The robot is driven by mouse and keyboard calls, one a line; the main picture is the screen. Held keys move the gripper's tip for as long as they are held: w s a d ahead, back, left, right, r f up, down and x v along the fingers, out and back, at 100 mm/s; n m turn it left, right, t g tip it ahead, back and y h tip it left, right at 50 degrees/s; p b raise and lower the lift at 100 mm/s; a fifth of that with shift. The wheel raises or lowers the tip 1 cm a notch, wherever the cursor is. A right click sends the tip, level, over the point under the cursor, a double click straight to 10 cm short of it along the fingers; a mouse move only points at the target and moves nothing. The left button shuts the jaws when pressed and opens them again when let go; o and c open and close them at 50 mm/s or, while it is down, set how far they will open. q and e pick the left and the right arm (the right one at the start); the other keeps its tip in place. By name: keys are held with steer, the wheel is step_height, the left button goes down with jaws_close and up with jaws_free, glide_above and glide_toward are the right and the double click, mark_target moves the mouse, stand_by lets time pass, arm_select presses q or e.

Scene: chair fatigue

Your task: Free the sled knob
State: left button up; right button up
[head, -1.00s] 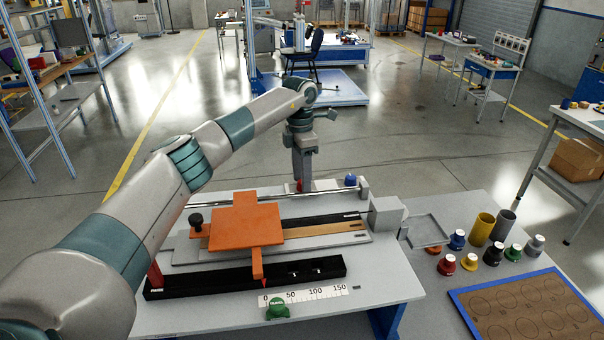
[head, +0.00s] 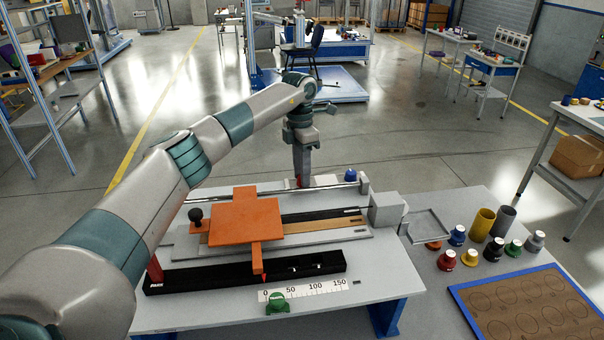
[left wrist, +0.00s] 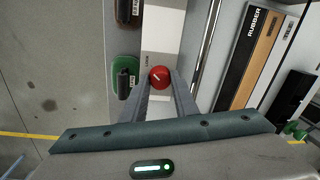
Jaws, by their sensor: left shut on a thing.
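In the left wrist view a round red knob (left wrist: 159,77) with a white line on top sits between my left fingertips. My left gripper (head: 303,183) reaches straight down at the back of the bench and is shut on this knob. In the head view the fingers mostly hide it. An orange sled (head: 245,222) lies across the strips of the rig in front of the gripper. A black ball knob (head: 195,214) stands upright at its left. My right gripper is not in view.
A rail (head: 330,189) runs along the rig's back. A black bar (head: 245,273), a scale (head: 325,289) and a green knob-like piece (head: 277,304) lie in front. A grey block (head: 387,209), several coloured weights and a brown board (head: 530,308) are at the right.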

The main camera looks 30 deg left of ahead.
arm_select(q)
steer(key=n+b, duration=0.2)
steer(key=n, duration=0.1)
steer(key=n+b, duration=0.1)
steer(key=n, duration=0.4)
steer(key=shift+b, duration=0.4)
steer(key=n+b, duration=0.2)
steer(key=n, duration=0.3)
steer(key=shift+s+t, duration=0.1)
steer(key=shift+t, duration=0.3)
steer(key=shift+d+r+n+b, duration=0.1)
steer(key=shift+n+b, duration=0.5)
steer(key=shift+n, duration=1.5)
steer(key=o, duration=1.1)
steer(key=shift+c, duration=0.2)
